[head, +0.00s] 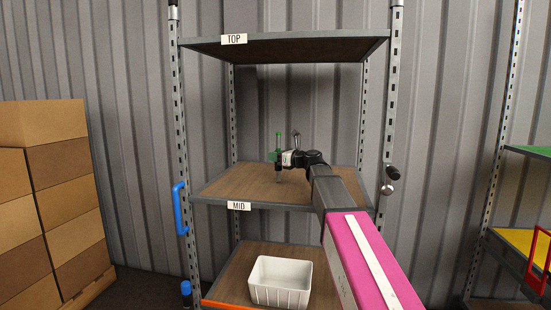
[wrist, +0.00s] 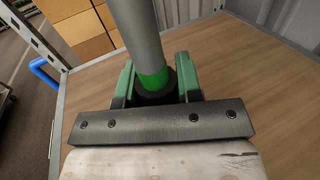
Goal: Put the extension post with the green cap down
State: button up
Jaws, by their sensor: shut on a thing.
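The extension post (head: 279,137) is upright over the middle shelf's wooden board (head: 235,184), which carries the MID label. My gripper (head: 279,157) is shut on the post and reaches in from the right. In the wrist view my gripper (wrist: 157,82) has its green fingers on both sides of the post (wrist: 138,30), by a green band and a black collar. I cannot tell whether its lower end touches the board.
The TOP shelf (head: 290,46) hangs above. A white bin (head: 281,281) stands on the lowest shelf. A blue handle (head: 181,208) is on the left upright, and dark knobs (head: 391,178) are by the right one. The middle board around the post is clear. Cardboard boxes (head: 50,195) are stacked left.

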jog(key=shift+f, duration=0.25)
jog(key=o, duration=1.1)
jog(key=v, duration=1.2)
